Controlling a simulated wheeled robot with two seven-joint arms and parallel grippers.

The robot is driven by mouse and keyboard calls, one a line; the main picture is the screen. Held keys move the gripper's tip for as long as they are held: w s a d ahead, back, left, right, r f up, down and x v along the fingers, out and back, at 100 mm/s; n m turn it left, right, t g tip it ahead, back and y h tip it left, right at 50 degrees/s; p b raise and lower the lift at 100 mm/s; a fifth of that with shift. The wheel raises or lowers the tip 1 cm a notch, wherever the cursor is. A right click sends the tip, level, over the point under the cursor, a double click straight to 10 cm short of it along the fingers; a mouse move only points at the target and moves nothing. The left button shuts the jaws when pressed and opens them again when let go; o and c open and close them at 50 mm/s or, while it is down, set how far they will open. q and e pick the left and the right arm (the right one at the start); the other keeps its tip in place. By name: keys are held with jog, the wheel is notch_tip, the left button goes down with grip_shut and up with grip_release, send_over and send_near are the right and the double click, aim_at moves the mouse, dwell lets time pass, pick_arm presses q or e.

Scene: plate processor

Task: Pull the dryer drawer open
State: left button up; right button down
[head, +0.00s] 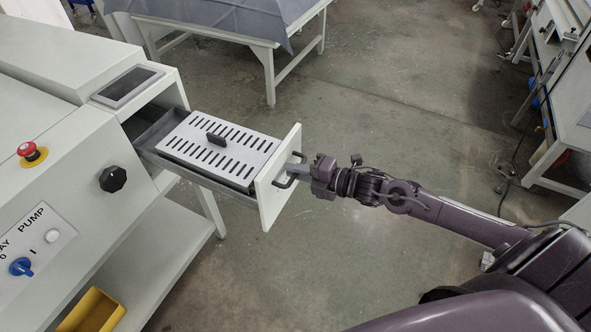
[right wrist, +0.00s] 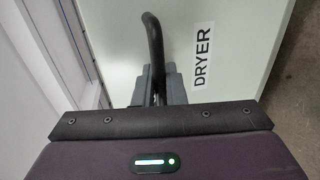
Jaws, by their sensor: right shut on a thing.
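The dryer drawer (head: 272,196) stands pulled out of the white machine, with its white front panel well clear of the body. A slotted metal plate (head: 217,147) with a small dark grip lies inside it. The drawer's black handle (head: 287,182) is on the front panel; it also shows in the right wrist view (right wrist: 154,45), beside the DRYER label (right wrist: 203,56). My right gripper (head: 296,172) is shut on the handle, and its grey fingers (right wrist: 172,84) sit around the bar, partly hiding it. My left gripper is not in view.
The white machine (head: 75,130) has a red stop button (head: 28,150), a black knob (head: 112,179) and a blue switch (head: 21,266). A yellow bin (head: 92,312) sits low below it. A table (head: 225,25) stands behind. The floor around my right arm is clear.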

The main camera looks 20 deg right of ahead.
jog(key=c, duration=1.8)
grip_release()
jog(key=shift+c, duration=0.2)
jog(key=v, duration=0.7)
jog(key=shift+s+d, duration=0.25)
